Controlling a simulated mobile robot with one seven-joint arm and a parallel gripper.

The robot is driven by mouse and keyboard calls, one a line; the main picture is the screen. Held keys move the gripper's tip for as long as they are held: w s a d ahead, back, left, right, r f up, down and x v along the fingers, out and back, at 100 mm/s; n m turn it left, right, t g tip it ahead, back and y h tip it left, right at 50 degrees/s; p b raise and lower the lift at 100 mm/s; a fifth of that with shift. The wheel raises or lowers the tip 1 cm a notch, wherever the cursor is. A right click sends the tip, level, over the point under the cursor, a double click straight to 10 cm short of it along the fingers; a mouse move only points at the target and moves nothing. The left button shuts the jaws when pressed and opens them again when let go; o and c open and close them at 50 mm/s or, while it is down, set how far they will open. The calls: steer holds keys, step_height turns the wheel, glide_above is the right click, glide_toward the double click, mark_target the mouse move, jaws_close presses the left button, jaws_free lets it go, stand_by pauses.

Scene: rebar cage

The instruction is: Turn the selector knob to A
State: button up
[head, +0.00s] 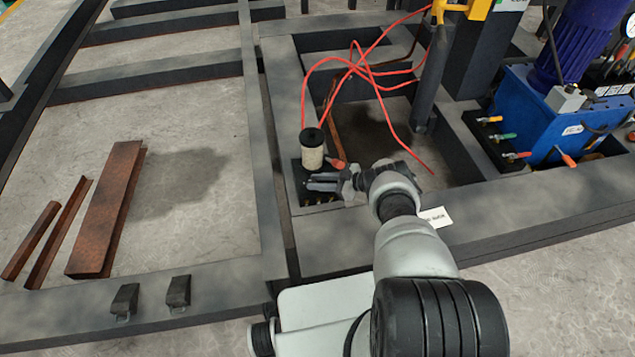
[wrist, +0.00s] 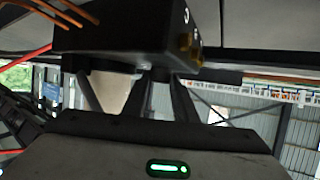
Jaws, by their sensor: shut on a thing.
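A small black valve block (head: 318,198) sits on the grey frame, with a cream cylinder with a black cap (head: 312,153) standing on it. A red-orange handle end (head: 338,163) shows beside the cylinder. My gripper (head: 312,182) reaches in from the right, its fingers against the block. In the wrist view the block (wrist: 125,30) is close above the fingertips of my gripper (wrist: 138,78), and the cream cylinder (wrist: 112,92) shows behind the left finger. The gripper is shut on the selector knob, which is mostly hidden between the fingers. Its letters cannot be read.
Red hoses (head: 375,75) loop above the frame opening behind the block. A blue pump unit (head: 565,115) with coloured levers stands at the right. Rusty steel channels (head: 105,210) lie on the floor at the left. A white label (head: 435,217) is on the front beam.

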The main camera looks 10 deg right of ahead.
steer(key=shift+w+a, duration=0.1)
stand_by(0.5)
steer(key=o, duration=1)
steer(key=shift+o, duration=0.2)
steer(key=p+v, duration=0.3)
steer(key=v, duration=1.4)
steer(key=shift+d, duration=0.3)
